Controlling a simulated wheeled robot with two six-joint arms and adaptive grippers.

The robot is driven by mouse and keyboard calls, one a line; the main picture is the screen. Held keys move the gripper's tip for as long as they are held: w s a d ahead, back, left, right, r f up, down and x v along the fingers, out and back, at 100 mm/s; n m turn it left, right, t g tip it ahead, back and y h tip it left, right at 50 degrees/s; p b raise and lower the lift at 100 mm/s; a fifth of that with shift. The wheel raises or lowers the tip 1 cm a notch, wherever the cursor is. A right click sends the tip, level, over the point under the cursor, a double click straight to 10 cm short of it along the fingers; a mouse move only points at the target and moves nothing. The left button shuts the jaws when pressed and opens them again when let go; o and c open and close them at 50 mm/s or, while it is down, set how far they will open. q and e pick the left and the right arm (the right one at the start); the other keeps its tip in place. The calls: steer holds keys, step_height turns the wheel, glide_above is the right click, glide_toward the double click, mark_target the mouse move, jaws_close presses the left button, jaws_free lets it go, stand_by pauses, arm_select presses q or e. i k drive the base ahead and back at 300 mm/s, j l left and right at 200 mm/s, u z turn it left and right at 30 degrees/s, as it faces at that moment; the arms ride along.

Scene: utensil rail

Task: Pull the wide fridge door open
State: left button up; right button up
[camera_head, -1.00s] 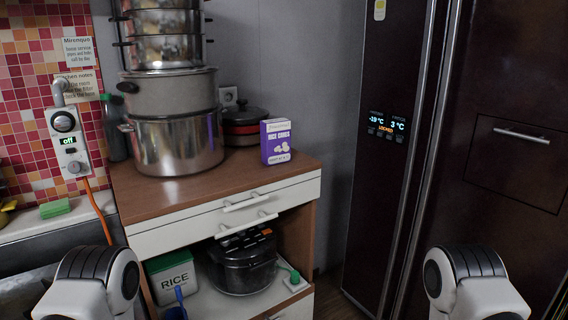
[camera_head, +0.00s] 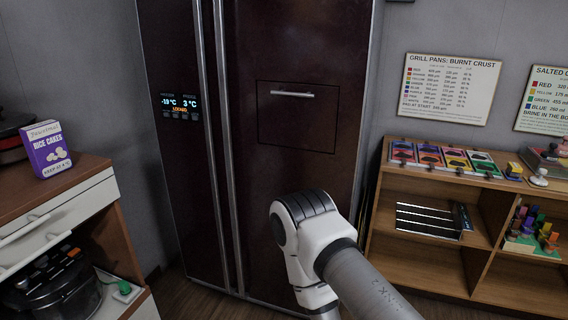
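The dark brown fridge stands in the middle of the view with both doors shut. Its wide door (camera_head: 290,55) is on the right and has a small hatch (camera_head: 297,125) with a short horizontal handle. The narrow door (camera_head: 168,60) is on the left and carries a lit display. Two long vertical metal handles run side by side along the seam; the wide door's handle (camera_head: 223,100) is the right one. My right arm reaches in from the lower right, its elbow in front of the wide door's lower part. Neither gripper is in view.
A wooden cabinet (camera_head: 100,215) with a rice cakes box (camera_head: 46,150) stands left of the fridge, its drawer front near. A wooden shelf (camera_head: 440,265) with colored cards and small items stands at right. Some wooden floor shows before the fridge.

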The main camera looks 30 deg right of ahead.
mark_target(325, 41)
steer(key=z, duration=0.95)
